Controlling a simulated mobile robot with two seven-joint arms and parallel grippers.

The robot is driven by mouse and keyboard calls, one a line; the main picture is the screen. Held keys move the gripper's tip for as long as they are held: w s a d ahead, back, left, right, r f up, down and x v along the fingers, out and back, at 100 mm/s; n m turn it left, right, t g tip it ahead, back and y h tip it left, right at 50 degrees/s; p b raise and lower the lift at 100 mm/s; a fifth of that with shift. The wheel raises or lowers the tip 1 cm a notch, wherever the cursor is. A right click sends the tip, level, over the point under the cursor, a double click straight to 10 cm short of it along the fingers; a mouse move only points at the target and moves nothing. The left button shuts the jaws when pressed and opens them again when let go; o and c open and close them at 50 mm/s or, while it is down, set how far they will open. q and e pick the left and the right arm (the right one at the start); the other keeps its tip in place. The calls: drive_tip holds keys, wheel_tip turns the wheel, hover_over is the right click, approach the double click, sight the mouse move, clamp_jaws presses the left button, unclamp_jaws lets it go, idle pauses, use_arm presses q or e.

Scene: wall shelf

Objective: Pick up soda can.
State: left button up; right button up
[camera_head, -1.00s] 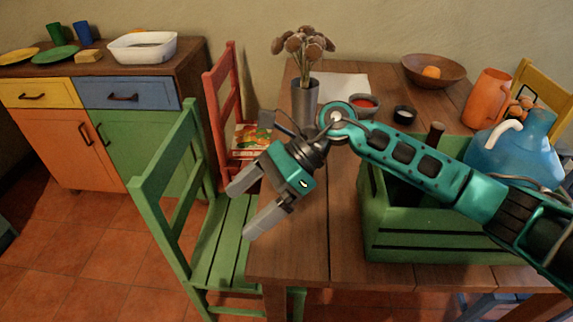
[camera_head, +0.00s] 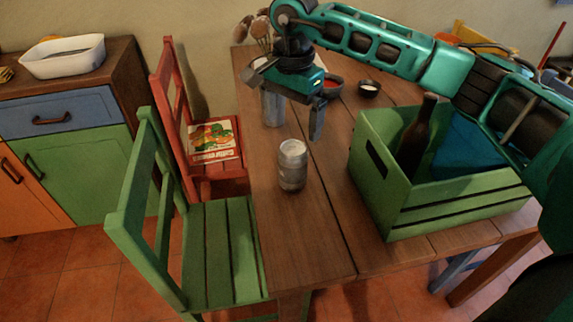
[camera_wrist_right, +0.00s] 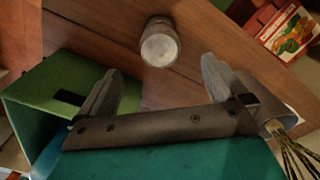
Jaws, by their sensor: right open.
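The soda can (camera_head: 292,165) is grey and stands upright on the wooden table, near its left edge beside the green chair. My right gripper (camera_head: 290,105) is open and empty, above and behind the can in the head view. In the right wrist view the can (camera_wrist_right: 159,43) shows its round end beyond the two spread fingers (camera_wrist_right: 160,85), roughly midway between them and apart from both. My left gripper is not in view.
A green crate (camera_head: 440,212) with a dark bottle (camera_head: 416,138) stands to the right on the table (camera_head: 305,235). A metal vase (camera_head: 272,106) with dried flowers is behind the can. Green (camera_head: 222,250) and red (camera_head: 213,170) chairs stand at left. Small bowls (camera_head: 369,89) lie further back.

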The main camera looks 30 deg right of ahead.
sight(293, 163)
wheel_tip(293, 163, down, 13)
drive_tip(key=shift+d+r+b, duration=0.15)
drive_tip(key=shift+r+b, duration=0.05)
drive_tip(key=shift+b, duration=0.1)
drive_tip(key=c, duration=1.1)
